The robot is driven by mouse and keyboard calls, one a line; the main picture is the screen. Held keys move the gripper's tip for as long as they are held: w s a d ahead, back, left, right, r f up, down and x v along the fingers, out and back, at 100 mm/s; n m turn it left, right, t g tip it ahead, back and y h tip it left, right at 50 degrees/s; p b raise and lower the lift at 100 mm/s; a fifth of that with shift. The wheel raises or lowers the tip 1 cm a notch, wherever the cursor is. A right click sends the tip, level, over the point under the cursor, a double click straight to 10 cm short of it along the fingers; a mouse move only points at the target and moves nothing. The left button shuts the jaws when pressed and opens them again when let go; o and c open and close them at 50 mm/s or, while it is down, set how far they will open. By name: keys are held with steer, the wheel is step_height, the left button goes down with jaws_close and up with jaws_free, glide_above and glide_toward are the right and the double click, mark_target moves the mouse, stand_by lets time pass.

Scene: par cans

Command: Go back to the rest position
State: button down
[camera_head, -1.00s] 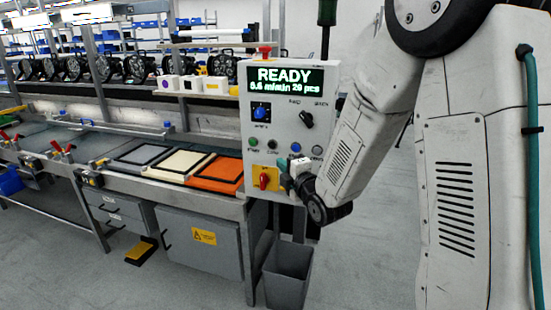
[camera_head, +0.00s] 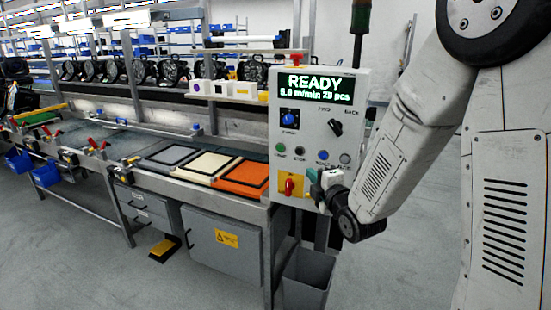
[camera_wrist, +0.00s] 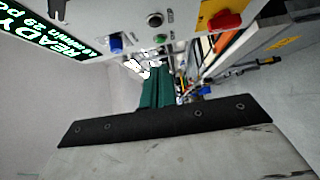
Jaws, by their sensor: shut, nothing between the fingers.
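My gripper (camera_head: 316,182) is at the lower right of the control box (camera_head: 352,112), close in front of its panel. It looks small in the head view, and part of it is hidden by my wrist. In the wrist view my gripper's green fingers (camera_wrist: 157,88) are together with nothing held between them. The box display (camera_head: 321,85) reads READY. A red switch on a yellow plate (camera_head: 290,187) sits just left of my gripper in the head view. It also shows at the upper right of the wrist view (camera_wrist: 224,20).
Orange (camera_head: 242,178), cream (camera_head: 204,166) and grey (camera_head: 168,155) framed panels lie on the bench left of the box. A grey bin (camera_head: 307,280) stands on the floor below. Several par cans (camera_head: 174,72) line the shelf behind. The floor in front is open.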

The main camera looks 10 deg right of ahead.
step_height(320, 180, down, 8)
steer(key=s+d+m+g+h, duration=0.2)
steer(key=m+g, duration=0.3)
steer(key=s+d+f+m+g+h, duration=0.1)
steer(key=s+f+m+g, duration=0.1)
steer(key=s+m+g, duration=0.5)
steer(key=s+r+m+g, duration=0.1)
steer(key=s+r+m, duration=0.1)
steer(key=s+r, duration=0.3)
steer(key=s+a+r+m+g, duration=0.1)
steer(key=s+r, duration=0.4)
steer(key=s, duration=0.8)
steer(key=s+a+r+m+g, duration=0.1)
steer(key=s+r+m, duration=0.3)
steer(key=s, duration=0.5)
step_height(320, 180, up, 2)
steer(key=shift+s+r+m+g, duration=0.1)
steer(key=shift+s+m+g, duration=0.25)
steer(key=shift+g, duration=0.35)
steer(key=shift+w+a, duration=0.1)
